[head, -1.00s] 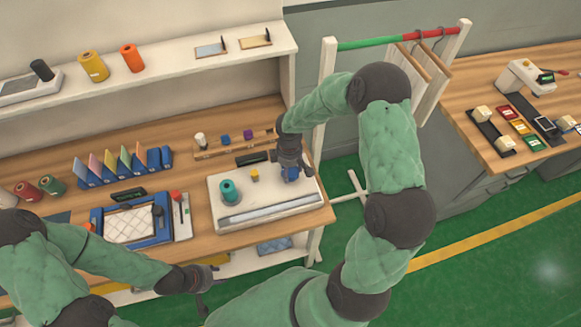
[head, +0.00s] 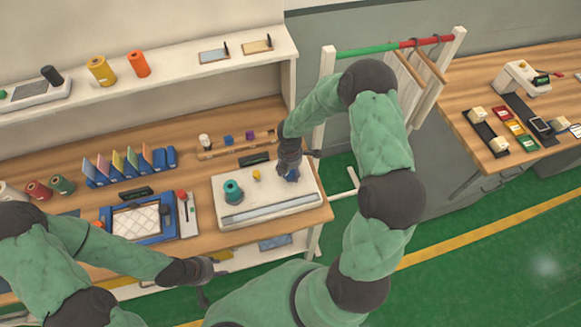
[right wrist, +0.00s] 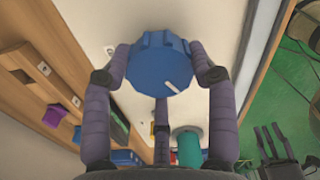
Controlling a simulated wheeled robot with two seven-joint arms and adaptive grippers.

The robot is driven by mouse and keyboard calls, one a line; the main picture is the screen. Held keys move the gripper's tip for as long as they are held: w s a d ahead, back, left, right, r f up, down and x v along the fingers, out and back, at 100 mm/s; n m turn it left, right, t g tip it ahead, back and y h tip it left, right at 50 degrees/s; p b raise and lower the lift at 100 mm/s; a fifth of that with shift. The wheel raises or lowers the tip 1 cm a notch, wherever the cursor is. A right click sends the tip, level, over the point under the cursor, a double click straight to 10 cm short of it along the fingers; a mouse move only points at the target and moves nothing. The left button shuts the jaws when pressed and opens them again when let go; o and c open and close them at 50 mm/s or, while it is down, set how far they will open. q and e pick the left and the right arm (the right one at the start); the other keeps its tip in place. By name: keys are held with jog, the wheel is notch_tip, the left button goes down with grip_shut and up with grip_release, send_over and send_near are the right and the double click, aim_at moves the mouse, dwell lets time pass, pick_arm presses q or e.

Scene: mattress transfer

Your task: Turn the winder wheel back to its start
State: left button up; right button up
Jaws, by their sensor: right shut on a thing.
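The winder wheel (right wrist: 160,62) is a blue scalloped knob with a white mark, which points to the lower right in the right wrist view. It sits on the right part of a white winder base (head: 222,215) on the wooden bench; only a bit of blue shows in the head view (head: 293,175). My right gripper (head: 291,168) is above the wheel, its purple fingers shut around the rim. A teal spool (head: 233,190) stands on the base's left part. My left gripper (head: 215,271) is in front of the bench, away from the wheel; its finger opening is unclear.
A blue frame with a quilted white pad (head: 135,222) lies left of the winder. A wooden strip with small coloured blocks (head: 235,145) is behind it. A rack with a green and red bar (head: 385,47) stands to the right. Green floor is open in front.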

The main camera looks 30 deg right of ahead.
jog(key=n+p, duration=0.2)
jog(key=n, duration=0.1)
jog(key=n+p, duration=0.2)
jog(key=n, duration=0.1)
jog(key=shift+s+a+r, duration=0.15)
jog(key=n+p, duration=0.2)
jog(key=n, duration=0.2)
jog(key=shift+s, duration=0.2)
jog(key=shift+f+n+p, duration=0.2)
jog(key=shift+n+p, duration=0.25)
jog(key=shift+n, duration=0.15)
jog(key=shift+s, duration=0.1)
jog(key=shift+f, duration=0.1)
jog(key=o, duration=1.1)
jog(key=shift+s, duration=0.1)
jog(key=shift+r, duration=0.2)
